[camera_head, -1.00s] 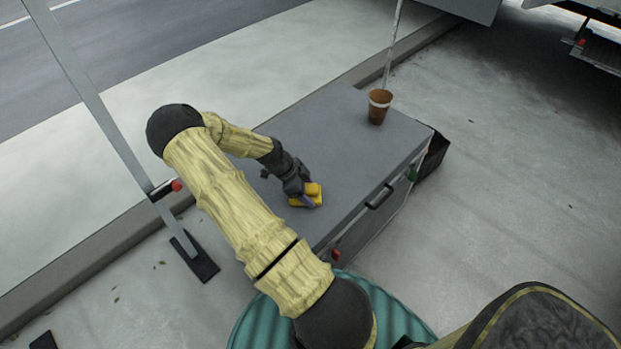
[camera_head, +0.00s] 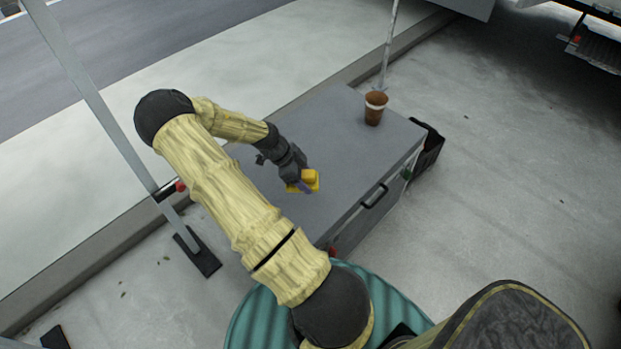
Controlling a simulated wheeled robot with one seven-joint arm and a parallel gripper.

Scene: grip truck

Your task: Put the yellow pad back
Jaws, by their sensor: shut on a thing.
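The yellow pad (camera_head: 311,177) is small and blocky, and shows over the near-left part of the grey case top. My gripper (camera_head: 299,177) comes at it from the upper left and is shut on it. The fingers partly hide the pad, and a small purplish part shows between them. I cannot tell whether the pad touches the case top or hangs just above it.
The grey case (camera_head: 335,128) has a black handle (camera_head: 375,196) on its near side. A brown cup (camera_head: 375,109) stands at its far right corner. A black crate (camera_head: 428,148) is beside the case. A metal pole (camera_head: 100,112) stands at left. The case top's middle is clear.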

